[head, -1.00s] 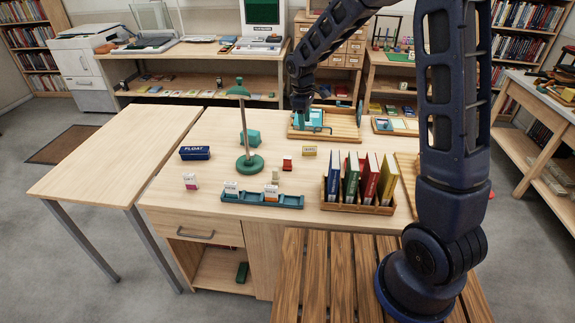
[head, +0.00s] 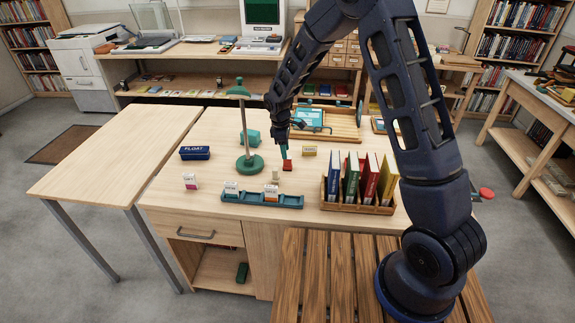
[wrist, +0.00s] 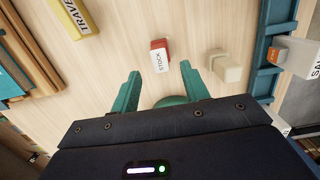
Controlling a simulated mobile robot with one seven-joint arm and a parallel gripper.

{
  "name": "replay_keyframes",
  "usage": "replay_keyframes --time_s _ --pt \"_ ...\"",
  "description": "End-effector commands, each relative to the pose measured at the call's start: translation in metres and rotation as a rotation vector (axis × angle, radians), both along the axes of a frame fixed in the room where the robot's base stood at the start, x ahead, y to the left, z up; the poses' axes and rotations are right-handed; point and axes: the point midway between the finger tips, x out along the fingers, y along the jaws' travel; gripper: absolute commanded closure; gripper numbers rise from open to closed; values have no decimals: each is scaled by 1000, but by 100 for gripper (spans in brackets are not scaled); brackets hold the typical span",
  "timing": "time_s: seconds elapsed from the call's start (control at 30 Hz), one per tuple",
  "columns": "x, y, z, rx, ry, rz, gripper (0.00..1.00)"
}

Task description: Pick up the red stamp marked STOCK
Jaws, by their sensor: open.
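The red stamp (head: 287,166) stands on the wooden desk (head: 210,216), right of the green lamp's base. In the wrist view the stamp (wrist: 159,57) shows a white label reading STOCK. My gripper (head: 285,151) is just above and behind it in the head view. In the wrist view my gripper (wrist: 160,69) has its two teal fingers spread wide, with nothing between them. The stamp lies just beyond the fingertips, roughly in line with the gap. I cannot tell the exact height of the fingers above it.
A cream block (wrist: 224,66) stands close to the right finger. A yellow block marked TRAVEL (wrist: 74,17) lies to the left. A teal rack (head: 262,200) with stamps is in front, a book rack (head: 356,208) to the right, and the green lamp (head: 250,163) to the left.

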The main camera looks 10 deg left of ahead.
Motion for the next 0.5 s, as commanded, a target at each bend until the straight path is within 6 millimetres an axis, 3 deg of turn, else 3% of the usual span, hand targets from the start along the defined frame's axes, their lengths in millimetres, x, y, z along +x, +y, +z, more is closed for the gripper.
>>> replay_keyframes --time_s 0.5 --pt "-1 -10 -50 -1 0 -1 55"
